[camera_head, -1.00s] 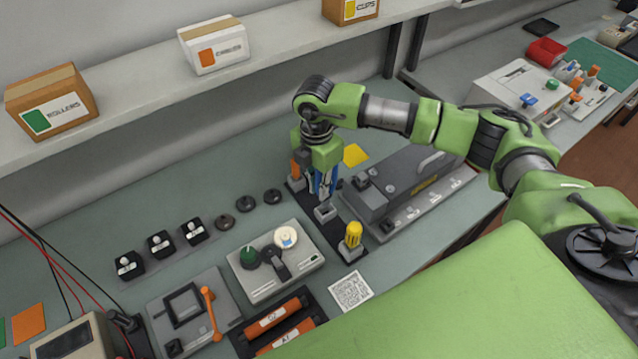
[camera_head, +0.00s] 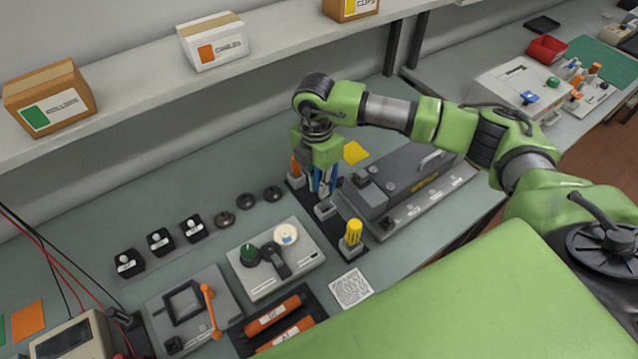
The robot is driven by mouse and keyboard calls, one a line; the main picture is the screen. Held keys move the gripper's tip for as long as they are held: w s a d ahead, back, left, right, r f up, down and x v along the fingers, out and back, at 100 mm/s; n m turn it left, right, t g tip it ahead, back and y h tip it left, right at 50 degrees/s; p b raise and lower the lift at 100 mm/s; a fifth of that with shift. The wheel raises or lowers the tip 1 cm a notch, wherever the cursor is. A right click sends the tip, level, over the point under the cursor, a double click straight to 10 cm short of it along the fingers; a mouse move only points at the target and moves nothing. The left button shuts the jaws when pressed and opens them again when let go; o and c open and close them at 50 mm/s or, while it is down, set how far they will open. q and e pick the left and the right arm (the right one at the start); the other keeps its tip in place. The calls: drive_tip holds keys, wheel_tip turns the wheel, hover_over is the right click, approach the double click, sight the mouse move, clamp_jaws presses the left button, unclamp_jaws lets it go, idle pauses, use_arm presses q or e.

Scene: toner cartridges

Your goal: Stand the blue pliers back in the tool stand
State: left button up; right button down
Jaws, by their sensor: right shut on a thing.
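The blue pliers (camera_head: 322,183) are upright in my right gripper (camera_head: 323,172), which is shut on them. The gripper hangs down over the tool stand (camera_head: 357,255), a dark strip with several grey sockets. The pliers' lower end is close above or at a grey socket (camera_head: 325,209); I cannot tell whether it is inside. An orange-handled tool (camera_head: 295,166) stands at the strip's far end, left of the gripper. A yellow-handled tool (camera_head: 354,232) stands in the near socket. My left gripper is not in view.
A grey machine (camera_head: 400,185) stands close right of the stand. A panel with a green knob (camera_head: 275,260) lies to its left, with orange cartridges (camera_head: 272,315) in front. A shelf with boxes (camera_head: 212,42) runs above the back.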

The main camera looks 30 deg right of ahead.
drive_tip(key=shift+f+b, duration=1.1)
drive_tip(key=shift+f, duration=0.35)
drive_tip(key=shift+f+b, duration=0.8)
drive_tip(key=shift+f, duration=0.1)
idle(0.6)
drive_tip(key=c, duration=2)
unclamp_jaws()
drive_tip(key=shift+o, duration=0.2)
drive_tip(key=r, duration=1.2)
drive_tip(key=shift+w+a, duration=0.1)
drive_tip(key=shift+w, duration=0.1)
